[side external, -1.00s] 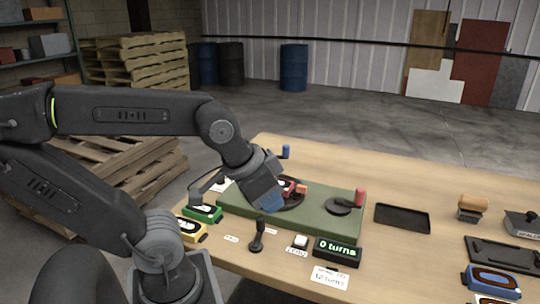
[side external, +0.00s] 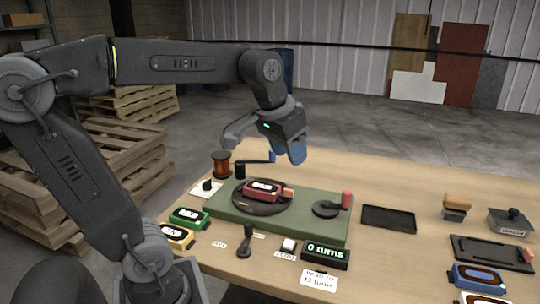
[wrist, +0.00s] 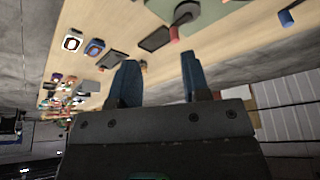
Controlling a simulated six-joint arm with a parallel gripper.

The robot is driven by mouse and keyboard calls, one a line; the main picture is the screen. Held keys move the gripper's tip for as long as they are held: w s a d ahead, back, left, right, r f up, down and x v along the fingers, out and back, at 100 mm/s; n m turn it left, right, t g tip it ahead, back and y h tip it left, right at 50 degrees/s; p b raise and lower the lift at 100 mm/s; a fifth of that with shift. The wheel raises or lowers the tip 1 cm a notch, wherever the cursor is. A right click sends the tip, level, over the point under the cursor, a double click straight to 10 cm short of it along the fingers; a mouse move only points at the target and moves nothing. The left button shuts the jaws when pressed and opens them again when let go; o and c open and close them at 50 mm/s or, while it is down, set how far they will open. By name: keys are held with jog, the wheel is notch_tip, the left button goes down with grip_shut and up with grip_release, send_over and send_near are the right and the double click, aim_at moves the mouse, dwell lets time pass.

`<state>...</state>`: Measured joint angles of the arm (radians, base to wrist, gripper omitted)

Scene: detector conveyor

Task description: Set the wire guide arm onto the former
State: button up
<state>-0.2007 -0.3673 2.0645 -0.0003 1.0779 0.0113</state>
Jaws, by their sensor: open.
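A red former (side external: 262,191) with a white and dark face lies on the round black turntable (side external: 240,200) of the green winder base (side external: 300,222). What looks like the wire guide arm (side external: 255,161) is a black post with a dark bar ending in a blue tip. It stands behind the base, swung clear of the former. My gripper (side external: 292,157) is open and empty, in the air above and behind the base, right of the blue tip. In the wrist view its blue fingers (wrist: 160,70) are apart with nothing between them.
A copper wire spool (side external: 221,164) stands left of the guide post. A crank with a red knob (side external: 346,200) is on the base's right. A counter (side external: 325,255) reads "0 turns". Green and yellow formers (side external: 188,217) lie at left, a black tray (side external: 388,218) at right.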

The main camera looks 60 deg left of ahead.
jog(key=shift+o, duration=0.6)
jog(key=w+a+r+n+g, duration=0.1)
jog(key=w+a, duration=0.5)
jog(key=a, duration=0.1)
jog(key=shift+w+r+n, duration=0.25)
jog(key=shift+r+n, duration=0.05)
jog(key=shift+r, duration=0.05)
jog(key=n+g, duration=0.3)
jog(key=n, duration=0.2)
send_over(272, 161)
jog(key=a, duration=0.1)
notch_tip(272, 161, down, 8)
jog(key=shift+h, duration=0.4)
jog(key=f, duration=1.3)
jog(key=shift+w, duration=0.25)
grip_shut()
